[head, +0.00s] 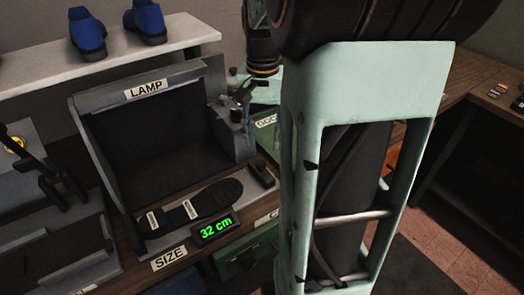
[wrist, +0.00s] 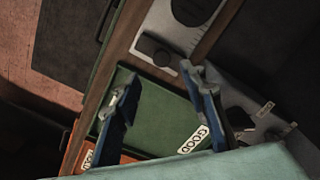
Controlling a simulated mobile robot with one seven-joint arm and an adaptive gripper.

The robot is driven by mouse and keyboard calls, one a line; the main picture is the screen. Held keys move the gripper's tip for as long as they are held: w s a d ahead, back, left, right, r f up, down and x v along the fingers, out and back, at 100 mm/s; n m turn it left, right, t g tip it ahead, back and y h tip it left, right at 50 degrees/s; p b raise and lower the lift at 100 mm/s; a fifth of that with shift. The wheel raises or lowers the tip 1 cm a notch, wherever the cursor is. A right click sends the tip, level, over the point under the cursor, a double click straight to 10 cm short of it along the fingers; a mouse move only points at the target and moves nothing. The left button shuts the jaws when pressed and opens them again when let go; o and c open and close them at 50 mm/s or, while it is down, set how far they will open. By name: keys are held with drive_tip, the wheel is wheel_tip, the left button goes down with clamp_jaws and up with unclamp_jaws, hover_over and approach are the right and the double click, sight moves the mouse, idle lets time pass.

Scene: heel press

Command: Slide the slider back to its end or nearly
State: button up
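The size gauge (head: 222,235) is a grey plate with a dark sole shape (head: 215,197) on it, below the lamp box in the head view. Its display reads 32 cm. A small dark block (head: 262,175), which looks like the slider, sits at the plate's right end, beyond the sole's rounded tip. The block also shows in the wrist view (wrist: 158,50), apart from the fingers. My gripper (wrist: 158,75) is open and empty, its blue fingers spread over the green bin beside the gauge. My arm hides part of the area in the head view.
The lamp box (head: 212,72) stands behind the gauge. The green GOOD bin (wrist: 153,118) lies under my fingers, with an orange bin (wrist: 108,156) beside it. Blue shoes (head: 88,32) stand on a white shelf. A lever device (head: 45,175) is at the left.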

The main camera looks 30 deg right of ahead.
wheel_tip(320, 180, up, 5)
drive_tip(key=shift+r, duration=0.15)
idle(0.4)
